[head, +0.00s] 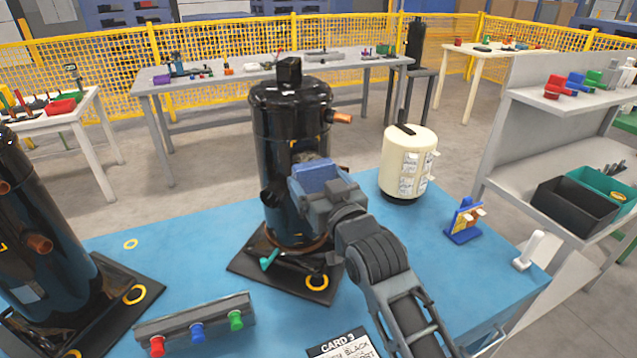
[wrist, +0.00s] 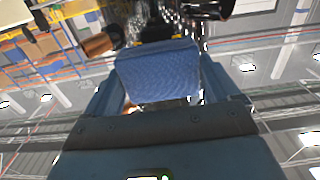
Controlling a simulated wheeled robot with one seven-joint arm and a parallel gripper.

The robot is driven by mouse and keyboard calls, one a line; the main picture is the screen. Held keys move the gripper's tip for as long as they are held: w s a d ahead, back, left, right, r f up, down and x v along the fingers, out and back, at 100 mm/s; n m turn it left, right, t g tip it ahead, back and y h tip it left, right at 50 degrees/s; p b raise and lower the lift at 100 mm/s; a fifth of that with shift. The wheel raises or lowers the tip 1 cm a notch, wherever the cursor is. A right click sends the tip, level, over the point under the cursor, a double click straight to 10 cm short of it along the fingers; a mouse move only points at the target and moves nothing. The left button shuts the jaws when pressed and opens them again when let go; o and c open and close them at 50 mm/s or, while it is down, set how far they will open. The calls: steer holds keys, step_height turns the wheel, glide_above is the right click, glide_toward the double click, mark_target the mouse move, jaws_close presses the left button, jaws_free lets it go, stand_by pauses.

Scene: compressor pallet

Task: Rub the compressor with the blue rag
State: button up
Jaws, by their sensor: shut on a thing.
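The black compressor (head: 283,130) stands upright on a dark square base on the blue table, in the middle of the head view. A copper stub sticks out at its upper right. My gripper (head: 318,178) is in front of the compressor's right side, shut on the blue rag (head: 322,172). In the wrist view the blue rag (wrist: 160,75) fills the space between the fingers, with the shiny black compressor (wrist: 180,15) just beyond it. The rag looks very close to the compressor; I cannot tell whether it touches. My arm hides part of the base and table.
A second black compressor (head: 45,230) stands at the left. A cream tank (head: 408,160) stands at the back right. A bar with coloured knobs (head: 195,322) and a card (head: 343,345) lie in front. A small blue stand (head: 464,225) and a white handle (head: 528,250) are at the right.

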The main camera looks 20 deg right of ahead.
mark_target(307, 151)
steer(key=shift+w+b, duration=0.4)
steer(key=shift+w, duration=0.7)
stand_by(0.3)
steer(key=shift+s+r+p, duration=0.1)
steer(key=shift+r+p, duration=1.55)
steer(key=shift+r, duration=0.45)
steer(key=shift+f+b, duration=1.7)
steer(key=shift+f, duration=0.55)
